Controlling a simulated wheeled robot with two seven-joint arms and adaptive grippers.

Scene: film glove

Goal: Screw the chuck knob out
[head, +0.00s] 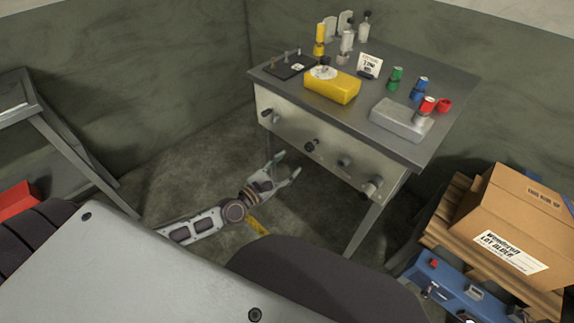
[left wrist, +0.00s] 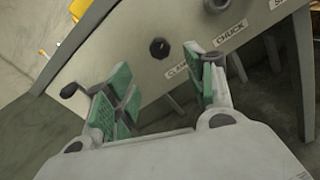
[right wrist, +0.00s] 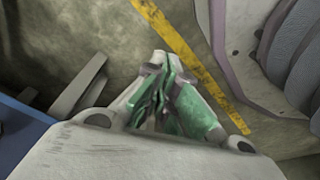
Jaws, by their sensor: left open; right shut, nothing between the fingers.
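The chuck knob (head: 345,162) is a short grey knob on the pale front panel of the workbench. In the left wrist view it shows at the top edge, partly cut off (left wrist: 216,5), above a label reading CHUCK. My left gripper (head: 287,164) is open and empty, low in front of the panel, left of and below the knob. In the left wrist view its green-padded fingers (left wrist: 160,85) are apart, with the knob beyond and above them. My right gripper (right wrist: 165,88) is shut and empty over the floor, out of the head view.
A black knob (head: 311,146) labelled CLAMP, a dark-handled crank (head: 267,113) and another knob (head: 371,187) share the panel. The bench top (head: 445,82) holds a yellow block (head: 332,87) and a grey block (head: 401,119). A cardboard box (head: 515,225) on a pallet stands right.

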